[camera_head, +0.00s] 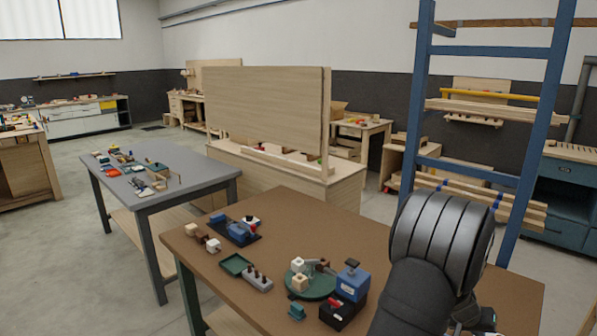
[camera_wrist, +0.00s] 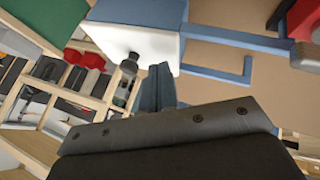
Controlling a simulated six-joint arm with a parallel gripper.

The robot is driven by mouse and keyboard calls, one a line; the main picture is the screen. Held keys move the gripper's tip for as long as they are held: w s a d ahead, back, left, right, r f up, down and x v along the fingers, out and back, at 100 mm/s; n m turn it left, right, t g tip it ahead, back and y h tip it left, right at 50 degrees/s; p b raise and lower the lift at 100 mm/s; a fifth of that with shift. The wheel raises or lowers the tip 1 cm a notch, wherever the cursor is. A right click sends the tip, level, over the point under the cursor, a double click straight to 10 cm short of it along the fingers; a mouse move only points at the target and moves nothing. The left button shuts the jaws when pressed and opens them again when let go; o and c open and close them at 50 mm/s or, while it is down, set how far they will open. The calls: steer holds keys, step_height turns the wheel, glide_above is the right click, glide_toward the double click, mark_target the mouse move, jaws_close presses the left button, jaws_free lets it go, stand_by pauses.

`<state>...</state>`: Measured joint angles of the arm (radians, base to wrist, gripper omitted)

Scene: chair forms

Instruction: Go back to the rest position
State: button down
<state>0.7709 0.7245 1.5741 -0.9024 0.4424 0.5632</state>
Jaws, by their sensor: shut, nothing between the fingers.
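My arm rises at the lower right of the head view, in front of the brown workbench (camera_head: 262,222). The arm hides most of my gripper there. In the wrist view my gripper (camera_wrist: 157,88) shows two blue-grey fingers close together beyond a dark bracket with screws. It is shut, and I see nothing held in it. On the bench stand a blue device on a black base (camera_head: 346,296), a green round plate (camera_head: 312,287) with pale blocks, a green tray (camera_head: 236,264) and a grey block with dark pegs (camera_head: 258,279).
A blue ladder-like rack (camera_head: 419,95) with wooden shelves stands close behind my arm. A grey table (camera_head: 205,168) with small parts is at the left. A wooden bench with an upright panel (camera_head: 265,105) stands behind. The brown bench's back middle is clear.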

steer(key=shift+s+d+r, duration=0.1)
steer(key=shift+s+d, duration=0.2)
steer(key=shift+d, duration=0.25)
steer(key=shift+s+d, duration=0.3)
steer(key=shift+d, duration=0.2)
